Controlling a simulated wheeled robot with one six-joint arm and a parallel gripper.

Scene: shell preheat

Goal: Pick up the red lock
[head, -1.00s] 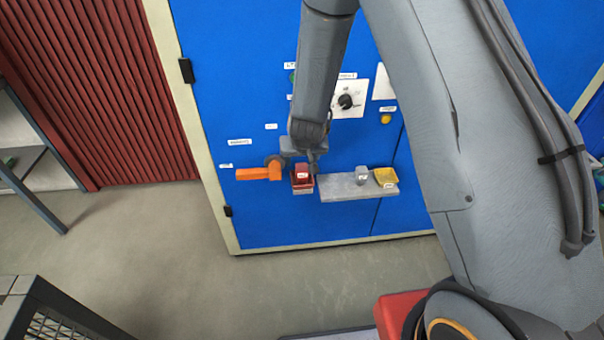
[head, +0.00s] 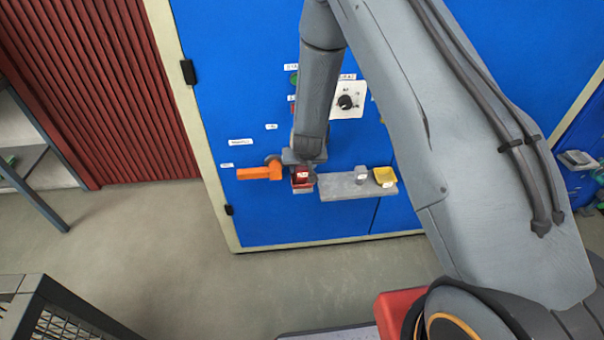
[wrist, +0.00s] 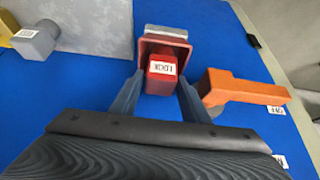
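The red lock (wrist: 162,78) is a small block with a white label, sitting in a red open bin (wrist: 151,43) on the blue cabinet front. It also shows in the head view (head: 302,175), partly hidden under my wrist. My gripper (wrist: 160,76) is open, with one grey finger on each side of the lock. Small gaps seem to show between the fingers and the lock, so I see no clear contact. In the head view my gripper (head: 304,165) is just above the bin, its fingers mostly hidden.
An orange handle (head: 260,173) sticks out close beside the bin. A dial (head: 346,102) is on the cabinet above.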

